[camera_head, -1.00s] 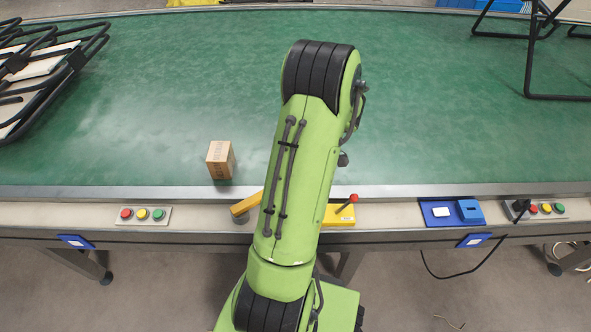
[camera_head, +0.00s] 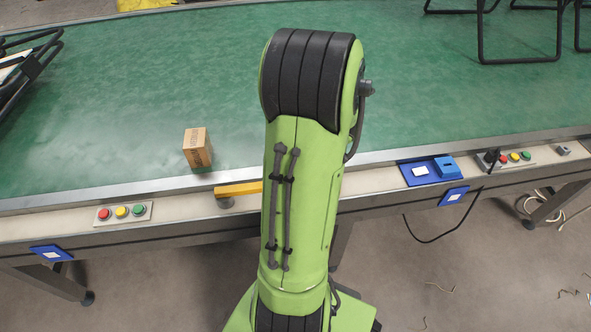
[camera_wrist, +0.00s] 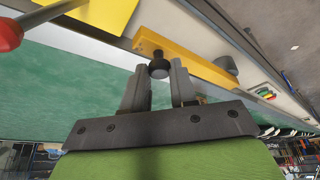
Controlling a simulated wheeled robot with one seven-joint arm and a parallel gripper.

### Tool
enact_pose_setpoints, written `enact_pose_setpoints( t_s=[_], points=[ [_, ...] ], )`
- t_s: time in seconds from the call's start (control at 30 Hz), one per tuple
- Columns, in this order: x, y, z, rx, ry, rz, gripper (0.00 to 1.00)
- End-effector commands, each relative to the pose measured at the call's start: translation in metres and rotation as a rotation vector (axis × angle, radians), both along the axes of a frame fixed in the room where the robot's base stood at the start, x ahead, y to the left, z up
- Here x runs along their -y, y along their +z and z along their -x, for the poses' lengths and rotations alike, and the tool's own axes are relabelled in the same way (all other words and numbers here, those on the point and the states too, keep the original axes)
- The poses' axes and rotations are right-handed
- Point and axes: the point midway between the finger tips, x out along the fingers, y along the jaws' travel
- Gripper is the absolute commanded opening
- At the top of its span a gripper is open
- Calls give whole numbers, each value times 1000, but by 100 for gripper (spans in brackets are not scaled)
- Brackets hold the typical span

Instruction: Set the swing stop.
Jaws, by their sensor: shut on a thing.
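The swing stop is a yellow bar (camera_head: 238,188) on the conveyor's front ledge, lying about parallel to the belt edge in the head view, its right part hidden behind my arm. In the wrist view the yellow bar (camera_wrist: 190,60) carries a black knob (camera_wrist: 159,68) on its side. My gripper (camera_wrist: 160,76) has its two fingers on either side of this knob and is shut on it. The gripper is hidden by my arm in the head view. A grey pivot post (camera_wrist: 226,65) sits by the bar's far end.
A cardboard box (camera_head: 197,148) stands on the green belt (camera_head: 130,110), left of my arm. A button panel (camera_head: 122,212) lies left of the bar. A red ball handle (camera_wrist: 8,34) by a yellow plate (camera_wrist: 95,14) is close in the wrist view. Black folding frames stand at both far sides.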

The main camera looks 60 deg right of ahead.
Motion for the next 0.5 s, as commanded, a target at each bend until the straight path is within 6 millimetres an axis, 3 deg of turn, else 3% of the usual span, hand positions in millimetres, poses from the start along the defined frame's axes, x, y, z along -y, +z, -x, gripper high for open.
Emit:
enact_pose_setpoints(
  t_s=[0.43,0.47,0.5],
  points=[
    [-2,0,0,0,-6,-4,0],
    [-2,0,0,0,-6,-4,31],
    [-2,0,0,0,-6,-5,36]
  ],
)
